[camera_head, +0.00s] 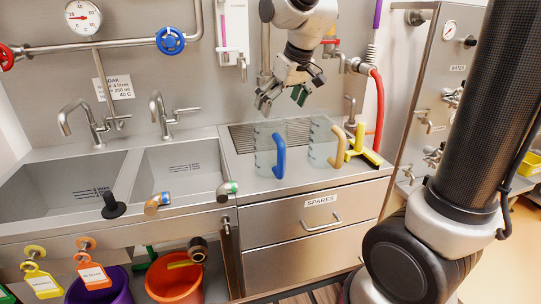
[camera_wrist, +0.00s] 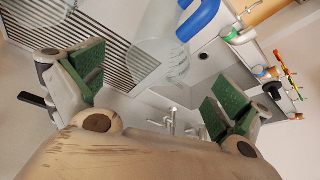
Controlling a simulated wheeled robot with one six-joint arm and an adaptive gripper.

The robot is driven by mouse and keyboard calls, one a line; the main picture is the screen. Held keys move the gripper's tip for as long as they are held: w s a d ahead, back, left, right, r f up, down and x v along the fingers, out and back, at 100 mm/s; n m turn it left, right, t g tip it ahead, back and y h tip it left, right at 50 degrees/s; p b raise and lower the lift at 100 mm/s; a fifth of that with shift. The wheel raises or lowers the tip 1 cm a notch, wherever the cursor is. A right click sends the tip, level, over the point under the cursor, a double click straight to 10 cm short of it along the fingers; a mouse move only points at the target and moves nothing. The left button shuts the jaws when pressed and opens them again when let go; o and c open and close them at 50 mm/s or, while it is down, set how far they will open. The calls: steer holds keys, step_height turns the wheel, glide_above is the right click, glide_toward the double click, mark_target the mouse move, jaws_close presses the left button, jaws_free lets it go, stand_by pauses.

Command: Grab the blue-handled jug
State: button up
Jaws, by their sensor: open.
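The blue-handled jug (camera_head: 264,155) is a clear jug standing upright on the steel counter, its blue handle toward the right front. In the wrist view the jug (camera_wrist: 160,50) shows in the upper middle, with its blue handle at the top right, partly cut by the frame edge. My gripper (camera_head: 283,97) hangs above and behind the jug, its fingers spread and empty, apart from the jug. In the wrist view my gripper (camera_wrist: 150,92) has its green-padded fingers wide apart, with the jug beyond them.
A second clear jug with a tan handle (camera_head: 319,143) stands close to the right. A yellow tool (camera_head: 363,151) and a red hose (camera_head: 378,115) are further right. A ribbed drainboard (camera_head: 241,136) lies behind the jugs. Two sinks (camera_head: 180,162) are to the left.

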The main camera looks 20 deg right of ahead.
glide_above(273, 152)
steer(key=w+d, duration=0.1)
steer(key=w, duration=0.2)
steer(key=f, duration=0.7)
steer(key=shift+w+d+f, duration=0.1)
steer(key=shift+w+f, duration=0.05)
steer(key=shift+w, duration=0.05)
steer(key=c, duration=1.3)
